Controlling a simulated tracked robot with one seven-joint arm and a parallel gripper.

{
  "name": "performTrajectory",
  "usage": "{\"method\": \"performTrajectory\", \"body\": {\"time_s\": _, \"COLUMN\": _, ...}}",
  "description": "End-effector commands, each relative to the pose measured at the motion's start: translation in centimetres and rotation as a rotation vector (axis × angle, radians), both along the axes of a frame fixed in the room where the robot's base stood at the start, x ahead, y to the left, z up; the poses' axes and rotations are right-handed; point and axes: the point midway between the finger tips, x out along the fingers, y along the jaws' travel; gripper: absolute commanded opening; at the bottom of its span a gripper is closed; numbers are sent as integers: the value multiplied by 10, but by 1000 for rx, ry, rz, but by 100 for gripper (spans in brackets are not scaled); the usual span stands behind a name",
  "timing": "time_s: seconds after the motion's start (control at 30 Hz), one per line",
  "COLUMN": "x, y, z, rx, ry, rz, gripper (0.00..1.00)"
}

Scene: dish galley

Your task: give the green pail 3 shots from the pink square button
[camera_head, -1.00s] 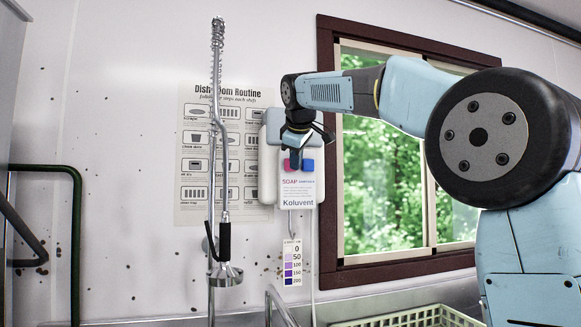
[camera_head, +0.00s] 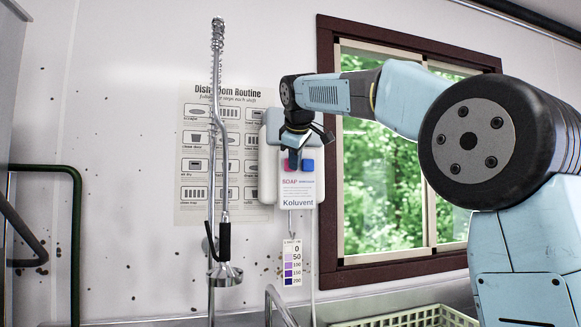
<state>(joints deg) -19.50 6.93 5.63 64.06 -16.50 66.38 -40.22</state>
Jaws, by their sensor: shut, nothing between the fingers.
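The soap dispenser (camera_head: 308,190) is a white box on the wall, labelled SOAP and Koluvent. Its pink button (camera_head: 287,166) is partly hidden behind my gripper, and a blue button (camera_head: 308,165) sits just right of it. My gripper (camera_head: 294,161) is shut and empty, pointing down in front of the two buttons, nearer the pink one's right edge. I cannot tell whether it touches a button. No green pail shows in this view.
A tall metal spray tap (camera_head: 225,272) stands left of the dispenser. A card with a 0 to 200 scale (camera_head: 292,262) hangs below it. A pale green rack (camera_head: 415,317) is at the bottom. A framed window (camera_head: 385,190) is at right.

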Motion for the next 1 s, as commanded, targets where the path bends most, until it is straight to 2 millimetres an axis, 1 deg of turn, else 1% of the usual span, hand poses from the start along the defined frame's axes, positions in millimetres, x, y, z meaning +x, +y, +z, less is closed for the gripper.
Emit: {"method": "performTrajectory", "body": {"time_s": 1.0, "x": 9, "y": 3, "z": 0, "rx": 0, "ry": 0, "rz": 0, "gripper": 0}}
